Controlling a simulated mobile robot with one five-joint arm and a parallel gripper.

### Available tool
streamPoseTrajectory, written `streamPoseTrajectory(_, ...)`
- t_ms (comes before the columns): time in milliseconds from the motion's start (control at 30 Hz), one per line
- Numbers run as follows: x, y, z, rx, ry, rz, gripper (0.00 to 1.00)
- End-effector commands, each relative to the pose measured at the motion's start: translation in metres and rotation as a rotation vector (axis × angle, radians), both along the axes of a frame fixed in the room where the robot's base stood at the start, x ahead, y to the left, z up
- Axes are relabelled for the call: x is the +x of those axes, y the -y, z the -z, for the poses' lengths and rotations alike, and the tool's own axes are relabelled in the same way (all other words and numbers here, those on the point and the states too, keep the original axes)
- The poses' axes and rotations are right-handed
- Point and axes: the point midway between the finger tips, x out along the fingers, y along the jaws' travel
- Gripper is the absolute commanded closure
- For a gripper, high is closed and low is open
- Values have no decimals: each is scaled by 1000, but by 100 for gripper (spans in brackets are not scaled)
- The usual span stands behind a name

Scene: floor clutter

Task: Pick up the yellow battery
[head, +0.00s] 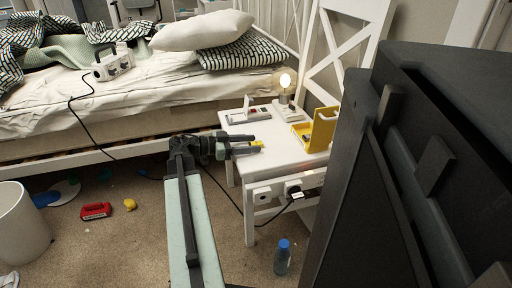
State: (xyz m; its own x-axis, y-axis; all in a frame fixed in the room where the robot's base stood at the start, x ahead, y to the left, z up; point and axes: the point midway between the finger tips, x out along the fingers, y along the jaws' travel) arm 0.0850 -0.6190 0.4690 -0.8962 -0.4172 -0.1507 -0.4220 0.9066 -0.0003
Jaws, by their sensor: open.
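A small yellow object (257,143), seemingly the yellow battery, shows at the left edge of the white table (285,155). My gripper (252,146) reaches from the left to this edge and is open. The yellow object appears at or between its fingertips; I cannot tell whether they touch it. The fingers hide part of it.
A blue-capped bottle (282,258) stands on the floor. A red object (96,211) and a yellow object (130,205) lie by the bed.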

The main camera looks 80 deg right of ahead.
Motion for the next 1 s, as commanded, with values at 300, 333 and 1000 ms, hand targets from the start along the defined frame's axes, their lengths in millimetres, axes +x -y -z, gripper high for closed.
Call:
streamPoseTrajectory(300, 0, 0, 0, 0, 0, 0, 100)
streamPoseTrajectory(333, 0, 0, 0, 0, 0, 0, 100)
streamPoseTrajectory(1000, 0, 0, -79, 0, -1, 1, 100)
